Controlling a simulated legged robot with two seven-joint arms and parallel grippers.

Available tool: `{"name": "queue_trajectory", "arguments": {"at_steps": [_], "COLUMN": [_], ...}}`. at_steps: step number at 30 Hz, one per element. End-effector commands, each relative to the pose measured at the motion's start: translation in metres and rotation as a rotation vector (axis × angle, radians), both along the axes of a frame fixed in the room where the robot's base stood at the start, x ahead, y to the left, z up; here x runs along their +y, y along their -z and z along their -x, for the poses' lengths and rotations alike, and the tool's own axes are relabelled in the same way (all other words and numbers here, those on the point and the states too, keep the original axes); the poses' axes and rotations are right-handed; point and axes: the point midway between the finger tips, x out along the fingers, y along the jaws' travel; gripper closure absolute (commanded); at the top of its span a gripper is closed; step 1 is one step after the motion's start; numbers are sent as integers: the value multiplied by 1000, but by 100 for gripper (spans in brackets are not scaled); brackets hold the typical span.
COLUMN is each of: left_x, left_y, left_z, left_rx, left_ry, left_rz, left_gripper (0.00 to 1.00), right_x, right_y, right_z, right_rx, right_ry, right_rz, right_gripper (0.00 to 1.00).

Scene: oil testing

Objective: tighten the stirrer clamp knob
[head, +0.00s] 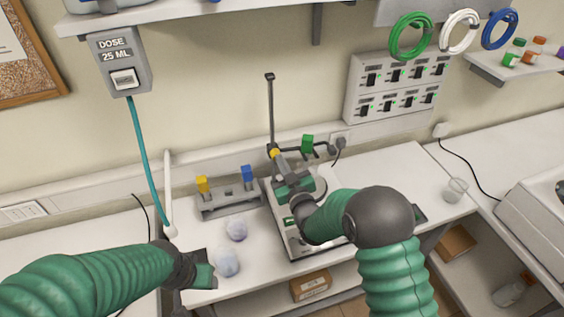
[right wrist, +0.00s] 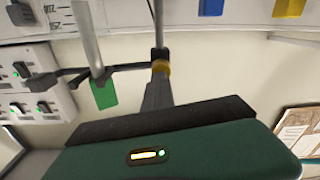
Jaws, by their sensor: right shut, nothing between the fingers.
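The clamp stand (head: 270,105) is a thin dark upright rod behind the white-topped instrument. A yellow knob (head: 274,153) sits at its clamp joint and also shows in the right wrist view (right wrist: 161,67). A dark side arm from the joint carries a green block (head: 307,143), seen in the wrist view (right wrist: 104,93) with a grey rod at it. My right gripper (head: 278,160) is shut and empty, its narrow grey tips at or just short of the yellow knob. Contact cannot be told. My left gripper (head: 203,276) is low at the bench's front; its jaws are unclear.
A grey rack (head: 230,204) with yellow and blue pieces stands left of the instrument (head: 300,243). Two pale round items (head: 236,229) lie near my left gripper. A switch panel (head: 397,83) is on the wall.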

Motion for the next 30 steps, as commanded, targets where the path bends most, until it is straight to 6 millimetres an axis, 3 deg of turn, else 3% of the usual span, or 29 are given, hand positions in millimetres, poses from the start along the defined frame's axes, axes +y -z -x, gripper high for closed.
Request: {"name": "queue_trajectory", "arguments": {"at_steps": [7,18,30], "left_x": [0,0,0], "left_y": [0,0,0], "left_z": [0,0,0], "left_rx": [0,0,0], "left_ry": [0,0,0], "left_rz": [0,0,0], "left_gripper": [44,44,44], "right_x": [4,0,-8], "right_y": [-6,-7,-7], "right_z": [-2,-4,-6], "right_rx": [-13,-15,-15], "right_ry": [-6,1,11], "right_rz": [-5,-6,-7], "right_gripper": [99,51,51]}}
